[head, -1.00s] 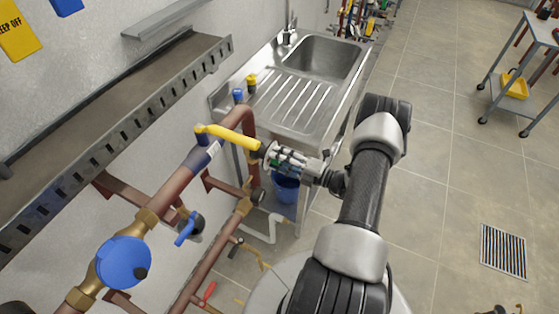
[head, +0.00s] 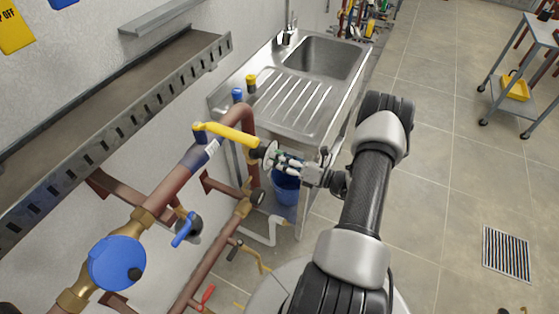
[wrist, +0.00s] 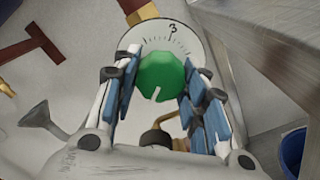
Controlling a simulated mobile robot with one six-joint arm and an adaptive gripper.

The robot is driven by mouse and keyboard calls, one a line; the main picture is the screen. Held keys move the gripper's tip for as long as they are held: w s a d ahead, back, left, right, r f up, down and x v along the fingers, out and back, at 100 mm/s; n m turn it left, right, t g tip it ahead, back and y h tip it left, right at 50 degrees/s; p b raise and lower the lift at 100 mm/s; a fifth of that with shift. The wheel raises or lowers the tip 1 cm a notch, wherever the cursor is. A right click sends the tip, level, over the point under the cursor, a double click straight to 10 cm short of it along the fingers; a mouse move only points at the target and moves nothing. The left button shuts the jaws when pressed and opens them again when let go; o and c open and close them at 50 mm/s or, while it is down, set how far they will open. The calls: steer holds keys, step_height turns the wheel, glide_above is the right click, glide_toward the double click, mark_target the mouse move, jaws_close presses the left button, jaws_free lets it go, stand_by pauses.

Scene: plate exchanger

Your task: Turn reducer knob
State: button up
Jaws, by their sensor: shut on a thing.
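The reducer knob (wrist: 162,76) is green and faceted, with a white pointer line at its lower edge in the wrist view. It sits in front of a round white dial plate (wrist: 190,44) with tick marks and a figure 3 near the top. The dial (head: 270,154) also shows in the head view, by the end of the yellow lever on the copper pipe. My gripper (wrist: 161,82) has its blue-padded fingers on both sides of the knob and is shut on it. In the head view my gripper (head: 287,162) largely hides the knob.
A copper pipe (head: 170,182) with a yellow lever (head: 232,134) and a blue round gauge (head: 117,262) runs along the wall. A steel sink (head: 322,58) stands behind, with a blue bucket (head: 286,187) below. The tiled floor to the right is largely clear.

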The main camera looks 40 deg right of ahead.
steer(key=shift+n, duration=0.6)
steer(key=o, duration=1.1)
steer(key=shift+c, duration=0.2)
steer(key=v, duration=1.2)
